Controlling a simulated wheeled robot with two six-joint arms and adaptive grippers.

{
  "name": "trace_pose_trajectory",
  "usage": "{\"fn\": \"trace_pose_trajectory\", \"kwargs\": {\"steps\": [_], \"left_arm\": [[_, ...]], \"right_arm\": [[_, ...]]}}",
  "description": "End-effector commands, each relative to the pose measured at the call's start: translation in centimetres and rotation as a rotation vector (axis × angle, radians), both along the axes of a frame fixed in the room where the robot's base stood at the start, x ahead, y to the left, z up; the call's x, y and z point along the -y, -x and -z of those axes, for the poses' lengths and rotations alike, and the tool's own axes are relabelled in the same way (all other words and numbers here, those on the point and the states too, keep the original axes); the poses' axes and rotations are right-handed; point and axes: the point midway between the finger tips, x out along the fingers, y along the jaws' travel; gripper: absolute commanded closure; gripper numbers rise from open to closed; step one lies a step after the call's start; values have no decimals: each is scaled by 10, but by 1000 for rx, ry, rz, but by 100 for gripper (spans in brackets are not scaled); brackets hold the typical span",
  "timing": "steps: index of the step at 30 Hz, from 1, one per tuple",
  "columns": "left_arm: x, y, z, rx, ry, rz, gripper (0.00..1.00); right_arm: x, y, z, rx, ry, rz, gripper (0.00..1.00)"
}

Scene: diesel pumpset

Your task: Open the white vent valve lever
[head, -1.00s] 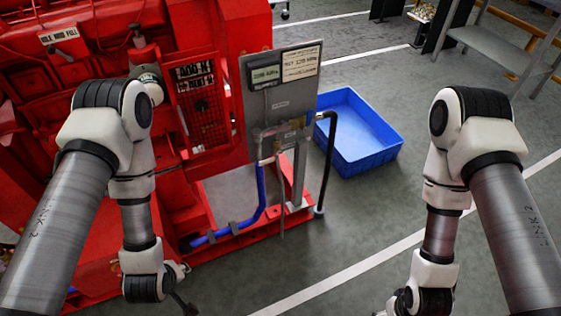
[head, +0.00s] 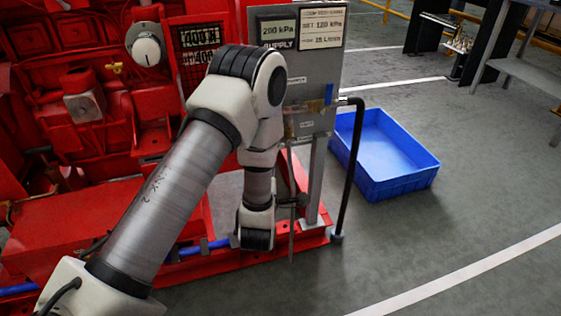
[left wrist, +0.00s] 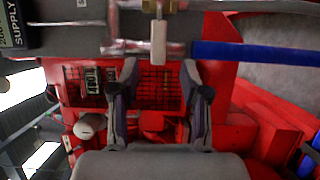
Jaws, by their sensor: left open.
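The white lever (left wrist: 158,42) shows in the left wrist view as a short pale bar below a brass fitting (left wrist: 152,7) on the pipework. My left gripper (left wrist: 159,73) is open and empty. Its two fingers stand apart, and the lever is ahead of the gap between them, near the middle. I cannot tell how far off it is. In the head view my left arm reaches in front of the grey supply panel (head: 318,72); the lever cannot be made out there. My right gripper is out of view.
A blue pipe (left wrist: 250,54) runs right from the fittings in the left wrist view. A black hose (head: 353,160) hangs beside the panel. The red pumpset (head: 70,215) fills the left. A blue crate (head: 400,185) stands on the floor at right, with clear floor in front.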

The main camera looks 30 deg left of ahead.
Motion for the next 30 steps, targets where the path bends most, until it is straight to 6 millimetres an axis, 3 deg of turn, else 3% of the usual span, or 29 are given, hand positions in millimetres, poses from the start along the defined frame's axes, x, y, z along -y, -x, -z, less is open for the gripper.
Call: {"fn": "trace_pose_trajectory", "kwargs": {"steps": [12, 20, 21, 24, 25, 30], "left_arm": [[-31, -61, -1, 0, 0, 0, 54], [-33, -66, -2, -3, -1, 2, 54], [-33, -66, -2, -3, -1, 2, 58], [-33, -66, -2, -3, -1, 2, 93], [-33, -66, -2, -3, -1, 2, 100], [-33, -66, -2, -3, -1, 2, 100]], "right_arm": [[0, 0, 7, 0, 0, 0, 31], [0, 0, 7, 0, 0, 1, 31], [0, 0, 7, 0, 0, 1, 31], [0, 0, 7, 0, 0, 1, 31], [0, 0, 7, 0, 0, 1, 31], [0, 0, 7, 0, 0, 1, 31]]}}
